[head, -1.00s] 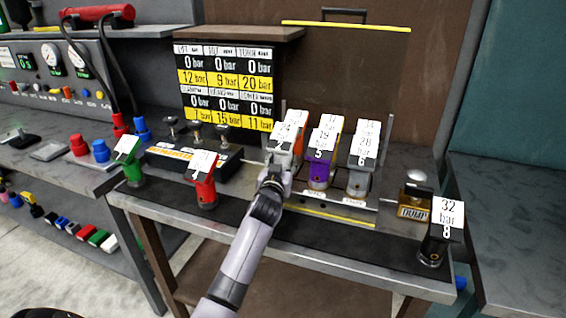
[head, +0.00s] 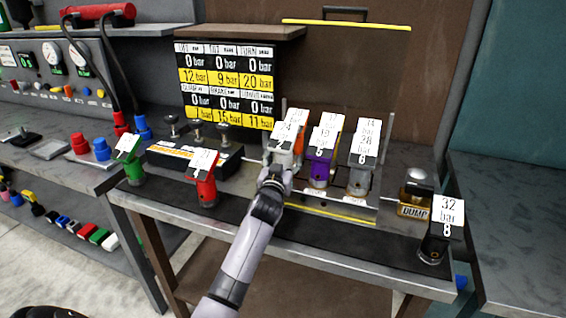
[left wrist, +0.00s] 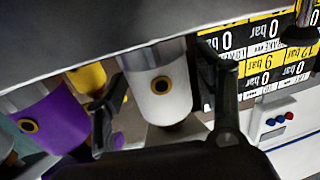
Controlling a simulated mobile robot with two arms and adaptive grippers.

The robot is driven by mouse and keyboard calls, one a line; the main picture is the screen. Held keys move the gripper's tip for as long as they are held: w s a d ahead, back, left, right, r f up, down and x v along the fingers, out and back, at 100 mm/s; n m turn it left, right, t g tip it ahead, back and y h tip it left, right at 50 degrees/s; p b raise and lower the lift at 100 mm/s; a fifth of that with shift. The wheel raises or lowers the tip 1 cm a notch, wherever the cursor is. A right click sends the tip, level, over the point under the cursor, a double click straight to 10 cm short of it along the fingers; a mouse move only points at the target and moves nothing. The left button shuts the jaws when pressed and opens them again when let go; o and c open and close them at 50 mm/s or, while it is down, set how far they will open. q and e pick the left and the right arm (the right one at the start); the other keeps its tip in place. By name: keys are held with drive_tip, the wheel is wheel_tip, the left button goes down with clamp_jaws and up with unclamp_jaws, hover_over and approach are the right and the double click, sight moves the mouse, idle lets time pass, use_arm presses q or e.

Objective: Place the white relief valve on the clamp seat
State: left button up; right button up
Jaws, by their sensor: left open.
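The white relief valve (head: 281,157) stands at the left end of the front row in the valve rack, its tag on top. It also shows in the left wrist view (left wrist: 158,88) as a white body with a dark, yellow-ringed port. My left gripper (head: 273,172) is right in front of it in the head view. In the left wrist view, my left gripper (left wrist: 168,98) is open, with one finger on each side of the valve; whether they touch it I cannot tell. My right gripper is in neither view. I cannot clearly identify the clamp seat.
A purple valve (head: 318,173) and a grey valve (head: 358,182) stand close to the right. A red valve (head: 205,191), a green valve (head: 134,172) and a black valve (head: 432,246) stand apart on the bench. A black box with knobs (head: 214,160) is behind the red valve.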

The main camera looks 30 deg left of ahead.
use_arm(q)
drive_tip(key=v, duration=1.2)
drive_tip(key=shift+b, duration=0.4)
